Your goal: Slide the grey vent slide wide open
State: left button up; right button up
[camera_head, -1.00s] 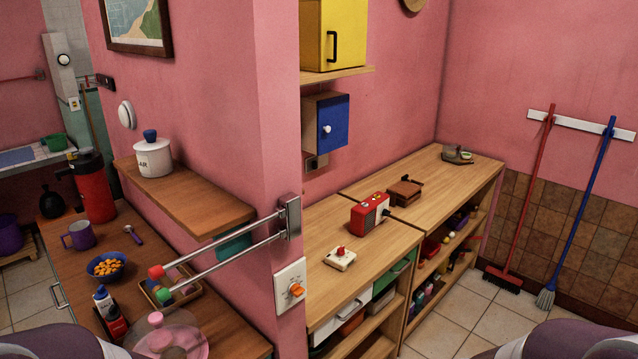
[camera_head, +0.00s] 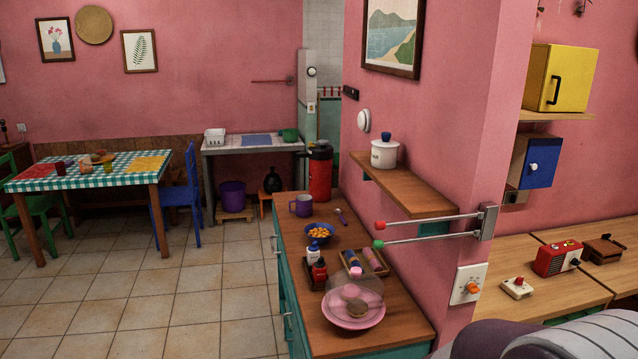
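I cannot pick out a grey vent slide for certain in the head view. A tall pale grey wall unit (camera_head: 309,85) with a round dial stands by the far doorway, too small to make out in detail. A round white wall fitting (camera_head: 364,119) is on the pink wall above the shelf. Neither gripper is in view. Only part of my own arm shows at the bottom right.
A wooden counter (camera_head: 385,290) with a domed pink plate (camera_head: 353,305) is in front. Two rods (camera_head: 430,231) stick out from the wall corner above it. A checked table (camera_head: 95,172) and blue chair (camera_head: 180,195) stand at the left; the tiled floor (camera_head: 180,290) between is clear.

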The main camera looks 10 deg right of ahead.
aim_at(512, 197)
jog(key=i+l, duration=0.2)
jog(key=l, duration=0.5)
jog(key=i+l, duration=0.2)
jog(key=l, duration=0.5)
jog(key=i+l, duration=0.2)
jog(key=l, duration=0.55)
jog(key=i+l, duration=0.2)
jog(key=l, duration=0.5)
jog(key=i+l, duration=0.2)
jog(key=l, duration=0.5)
jog(key=i+l, duration=0.2)
jog(key=l, duration=0.5)
jog(key=i+l, duration=0.2)
jog(key=l, duration=0.55)
jog(key=i+l, duration=0.2)
jog(key=l, duration=0.5)
